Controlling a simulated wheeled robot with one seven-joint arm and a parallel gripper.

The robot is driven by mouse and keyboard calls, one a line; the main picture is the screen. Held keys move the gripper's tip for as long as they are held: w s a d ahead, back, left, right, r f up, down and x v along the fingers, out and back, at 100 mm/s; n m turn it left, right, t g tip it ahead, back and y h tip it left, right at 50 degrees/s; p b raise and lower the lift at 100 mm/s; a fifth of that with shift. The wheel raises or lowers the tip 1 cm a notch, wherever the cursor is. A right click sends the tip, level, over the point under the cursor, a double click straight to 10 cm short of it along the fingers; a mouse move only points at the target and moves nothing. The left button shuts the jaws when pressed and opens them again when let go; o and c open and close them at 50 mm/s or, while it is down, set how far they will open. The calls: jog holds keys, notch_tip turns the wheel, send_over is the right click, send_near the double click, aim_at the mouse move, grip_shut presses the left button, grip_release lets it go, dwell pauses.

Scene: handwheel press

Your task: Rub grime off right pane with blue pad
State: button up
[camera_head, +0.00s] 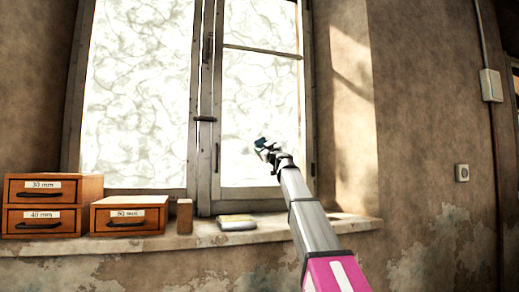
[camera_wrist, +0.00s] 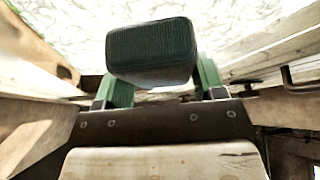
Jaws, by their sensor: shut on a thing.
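My gripper (camera_head: 268,150) is raised in front of the right pane (camera_head: 262,105) of the window. The pad also shows as a small blue shape at the gripper's tip in the head view (camera_head: 261,144). The right pane is bright, with grey streaky grime over it. Whether the pad touches the glass, I cannot tell. My arm hides the pane's lower right part.
The left pane (camera_head: 138,100) is also streaked. On the sill (camera_head: 180,242) stand wooden drawer boxes (camera_head: 128,217), a small brown block (camera_head: 185,216) and a flat grey-and-yellow item (camera_head: 237,222). A window handle (camera_head: 205,119) sticks out at the middle frame. The right wall carries a socket (camera_head: 462,173).

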aim_at(239, 144)
jog(key=shift+w+d, duration=0.65)
jog(key=shift+d, duration=1.6)
jog(key=shift+w+d, duration=0.7)
jog(key=shift+d, duration=1.6)
jog(key=shift+w+d, duration=0.65)
jog(key=shift+d, duration=1.6)
jog(key=shift+a, duration=0.1)
jog(key=shift+s+a, duration=0.65)
jog(key=shift+a, duration=1.6)
jog(key=shift+s+a, duration=0.6)
jog(key=shift+a, duration=1.65)
jog(key=shift+s+a, duration=0.65)
jog(key=shift+a, duration=1.6)
jog(key=shift+s+a, duration=0.4)
jog(key=shift+a, duration=0.7)
jog(key=shift+s+a, duration=0.35)
jog(key=shift+a, duration=0.75)
jog(key=shift+s+a, duration=0.4)
jog(key=shift+a, duration=0.7)
jog(key=shift+s+a, duration=0.2)
jog(key=shift+a, duration=0.65)
jog(key=shift+s+a, duration=0.15)
jog(key=shift+a, duration=0.65)
jog(key=shift+s+d, duration=0.25)
jog(key=shift+s, duration=0.7)
jog(key=shift+s+d, duration=0.3)
jog(key=shift+s, duration=0.65)
jog(key=shift+s+d, duration=0.25)
jog(key=shift+s, duration=0.7)
